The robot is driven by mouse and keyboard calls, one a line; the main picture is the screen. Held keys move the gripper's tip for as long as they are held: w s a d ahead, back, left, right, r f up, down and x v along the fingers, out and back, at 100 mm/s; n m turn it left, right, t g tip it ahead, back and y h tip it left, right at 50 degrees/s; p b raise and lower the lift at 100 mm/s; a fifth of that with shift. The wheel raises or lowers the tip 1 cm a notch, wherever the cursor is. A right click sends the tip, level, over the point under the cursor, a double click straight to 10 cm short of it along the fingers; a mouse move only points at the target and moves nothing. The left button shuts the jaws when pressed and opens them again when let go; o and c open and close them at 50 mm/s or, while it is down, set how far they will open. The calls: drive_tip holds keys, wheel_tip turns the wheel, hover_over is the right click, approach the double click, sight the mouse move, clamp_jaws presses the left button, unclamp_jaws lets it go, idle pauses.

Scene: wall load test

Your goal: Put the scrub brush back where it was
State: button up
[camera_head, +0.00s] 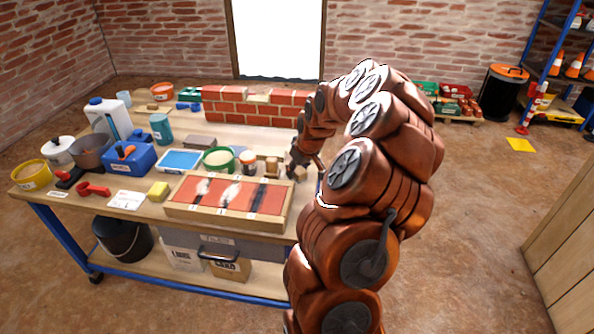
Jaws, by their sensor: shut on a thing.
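My gripper (299,172) is at the right end of the workbench (150,206), low over its top and just right of a small wooden block (272,166). It is small and dark in this view and partly hidden by my arm. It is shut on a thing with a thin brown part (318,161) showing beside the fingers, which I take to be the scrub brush. Its bristles cannot be made out. I cannot tell whether it touches the bench top.
A framed tray with red panels (180,212) lies at the bench's front right. A low brick wall (252,118) stands behind.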

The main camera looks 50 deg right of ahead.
drive_tip(key=shift+f, duration=0.15)
drive_tip(key=o, duration=1)
